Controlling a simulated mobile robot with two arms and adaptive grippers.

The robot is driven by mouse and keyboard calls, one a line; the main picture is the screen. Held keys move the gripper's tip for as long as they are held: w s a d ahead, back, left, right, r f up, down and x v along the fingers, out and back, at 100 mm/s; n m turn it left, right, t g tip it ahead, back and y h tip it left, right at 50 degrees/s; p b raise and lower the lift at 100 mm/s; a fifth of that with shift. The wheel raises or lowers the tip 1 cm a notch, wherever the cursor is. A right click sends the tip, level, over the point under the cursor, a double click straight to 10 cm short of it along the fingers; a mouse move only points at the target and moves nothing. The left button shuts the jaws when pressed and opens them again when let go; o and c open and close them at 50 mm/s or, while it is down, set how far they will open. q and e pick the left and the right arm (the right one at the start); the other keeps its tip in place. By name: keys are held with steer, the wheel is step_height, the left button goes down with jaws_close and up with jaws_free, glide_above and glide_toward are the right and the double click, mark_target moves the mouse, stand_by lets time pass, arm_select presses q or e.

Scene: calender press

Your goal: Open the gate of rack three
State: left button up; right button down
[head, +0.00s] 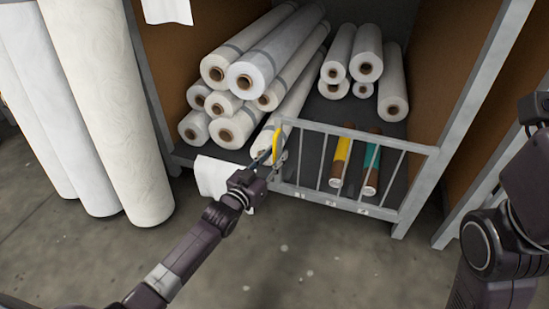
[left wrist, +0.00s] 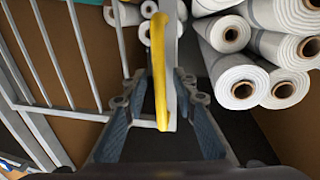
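The rack's grey barred gate (head: 360,141) stands across the right part of the rack's front, meeting the frame at its right end. A yellow handle (head: 277,145) is on its left end. My left gripper (head: 266,160) is at that end. In the left wrist view the yellow handle (left wrist: 159,70) and the gate's end post lie between my two spread fingers, with gaps visible on both sides. I cannot tell whether the gate is slightly ajar. A right arm of mine shows at the right edge, but its gripper does not.
White rolls (head: 253,71) are stacked inside on the left, with smaller rolls (head: 353,56) behind. A yellow-banded roll (head: 341,160) and a green-banded roll (head: 371,168) lie behind the gate. A white sheet (head: 211,175) hangs left of it. Tall rolls (head: 110,100) stand at left. The front floor is clear.

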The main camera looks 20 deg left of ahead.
arm_select(q)
steer(key=shift+c, duration=0.4)
jaws_close()
steer(key=shift+s, duration=0.1)
